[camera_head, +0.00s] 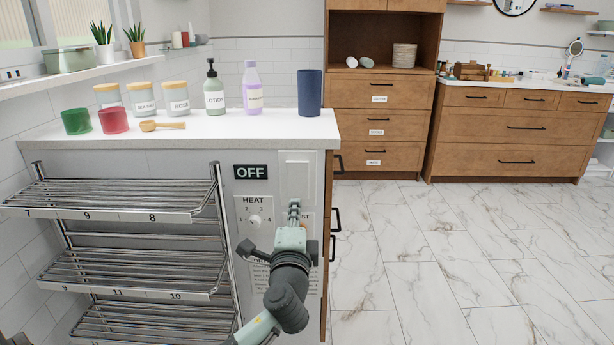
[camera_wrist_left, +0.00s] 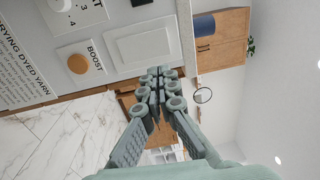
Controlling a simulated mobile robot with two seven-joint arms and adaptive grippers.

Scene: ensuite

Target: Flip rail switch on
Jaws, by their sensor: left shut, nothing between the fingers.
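The rail switch is a white rectangular rocker plate (camera_head: 297,174) on the grey control panel, right of a black sign reading OFF (camera_head: 250,172). In the left wrist view the rocker plate (camera_wrist_left: 143,47) shows as a framed white rectangle beside the fingertips. My left gripper (camera_head: 294,207) is shut and empty, its fingers pointing up over the plate's lower end. In the left wrist view the shut fingers (camera_wrist_left: 160,76) lie beside the plate's edge; I cannot tell whether they touch it. My right gripper is not in view.
A HEAT dial (camera_head: 254,220) sits left of my gripper, and a BOOST button (camera_wrist_left: 78,63) shows in the left wrist view. Wire drying racks (camera_head: 130,200) stand left of the panel. Bottles and jars stand on the countertop (camera_head: 200,126) above. The marble floor at right is clear.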

